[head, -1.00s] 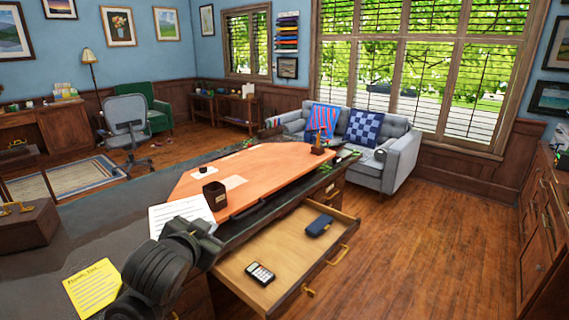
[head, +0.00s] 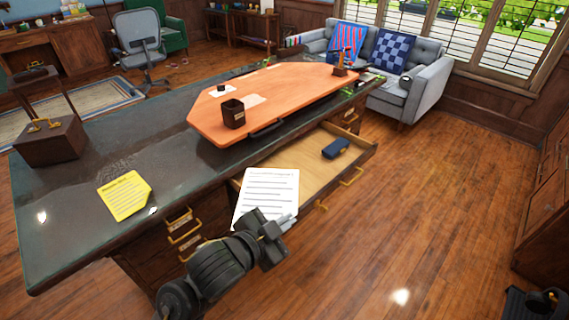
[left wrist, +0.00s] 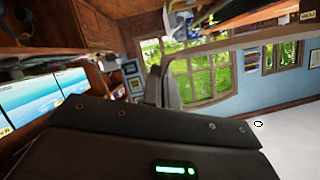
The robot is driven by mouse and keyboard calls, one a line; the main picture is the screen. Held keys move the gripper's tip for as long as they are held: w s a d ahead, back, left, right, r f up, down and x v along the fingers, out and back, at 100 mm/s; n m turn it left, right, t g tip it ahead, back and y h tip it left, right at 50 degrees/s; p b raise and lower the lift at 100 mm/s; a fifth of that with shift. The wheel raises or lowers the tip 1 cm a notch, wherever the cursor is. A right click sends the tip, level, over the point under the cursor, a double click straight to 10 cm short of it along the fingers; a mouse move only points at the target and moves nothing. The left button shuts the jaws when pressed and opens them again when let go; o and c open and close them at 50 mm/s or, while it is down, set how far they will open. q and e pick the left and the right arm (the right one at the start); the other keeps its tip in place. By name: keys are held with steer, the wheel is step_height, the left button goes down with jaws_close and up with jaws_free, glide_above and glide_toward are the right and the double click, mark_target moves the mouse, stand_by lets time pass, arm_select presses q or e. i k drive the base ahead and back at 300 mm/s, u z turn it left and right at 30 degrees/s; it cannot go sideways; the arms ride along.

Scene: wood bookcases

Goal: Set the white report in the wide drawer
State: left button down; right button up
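The white report (head: 268,192), a sheet with printed lines, is held at its lower edge by my left gripper (head: 268,226). It appears above the near-left part of the wide drawer (head: 318,186), which is pulled out from the desk. I cannot tell how high it is. A dark blue case (head: 336,148) lies in the drawer's far part. The report hides the near-left part of the drawer. In the left wrist view a white surface (left wrist: 290,142) at the lower right may be the report.
The dark desk top (head: 85,215) carries an orange board (head: 210,120) with a brown cup (head: 233,114), a yellow note (head: 125,196) and a wooden box (head: 50,142). Smaller drawers with brass handles (head: 185,236) stand slightly open at left. Wooden floor right of the drawer is clear.

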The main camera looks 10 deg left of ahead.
mark_target(311, 175)
steer(key=z, duration=1.05)
steer(key=i, duration=4.85)
steer(key=u, duration=4.1)
steer(key=i, duration=0.5)
steer(key=u, duration=0.1)
